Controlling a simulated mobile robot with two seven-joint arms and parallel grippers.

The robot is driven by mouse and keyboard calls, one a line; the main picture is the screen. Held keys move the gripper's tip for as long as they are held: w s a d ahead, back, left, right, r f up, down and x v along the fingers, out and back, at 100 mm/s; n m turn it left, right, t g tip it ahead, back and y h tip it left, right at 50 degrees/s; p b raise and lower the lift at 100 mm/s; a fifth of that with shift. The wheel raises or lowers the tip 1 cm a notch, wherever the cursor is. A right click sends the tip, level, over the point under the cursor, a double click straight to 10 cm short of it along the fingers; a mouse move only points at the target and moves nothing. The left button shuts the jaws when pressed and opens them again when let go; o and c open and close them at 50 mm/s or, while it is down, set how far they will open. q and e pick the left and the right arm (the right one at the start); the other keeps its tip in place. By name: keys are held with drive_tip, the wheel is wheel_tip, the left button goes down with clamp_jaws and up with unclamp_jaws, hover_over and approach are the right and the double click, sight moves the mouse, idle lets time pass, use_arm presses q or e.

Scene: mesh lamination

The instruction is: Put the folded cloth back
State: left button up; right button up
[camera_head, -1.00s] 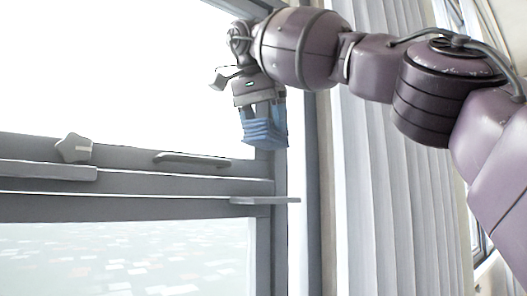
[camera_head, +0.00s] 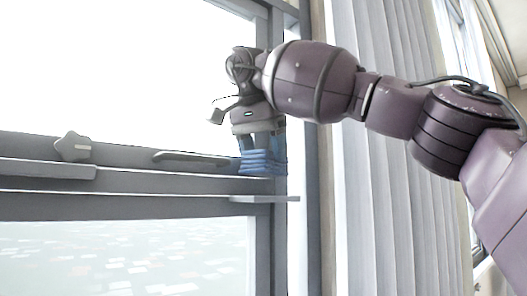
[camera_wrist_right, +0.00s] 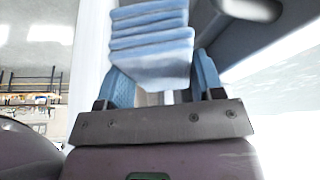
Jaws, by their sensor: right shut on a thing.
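The folded cloth (camera_head: 262,163) is a blue stack of several layers. It hangs below my right gripper (camera_head: 262,148), whose fingers point down and are shut on it. In the right wrist view the cloth (camera_wrist_right: 150,45) shows its layered edges between the blue fingers of the gripper (camera_wrist_right: 163,80). In the head view the cloth is just above a small flat grey ledge (camera_head: 264,199) at the right end of the window rail. I cannot tell whether they touch. My left gripper is not in view.
A grey star-shaped knob (camera_head: 73,147) and a flat handle (camera_head: 192,159) are on the window frame to the left. Pale vertical blinds (camera_head: 385,200) hang to the right of the frame. A bright window pane (camera_head: 110,70) lies behind.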

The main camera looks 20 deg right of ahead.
drive_tip(key=o, duration=0.9)
drive_tip(key=shift+f, duration=0.15)
drive_tip(key=shift+c, duration=0.2)
drive_tip(key=shift+v, duration=6.2)
drive_tip(key=shift+w+d, duration=0.1)
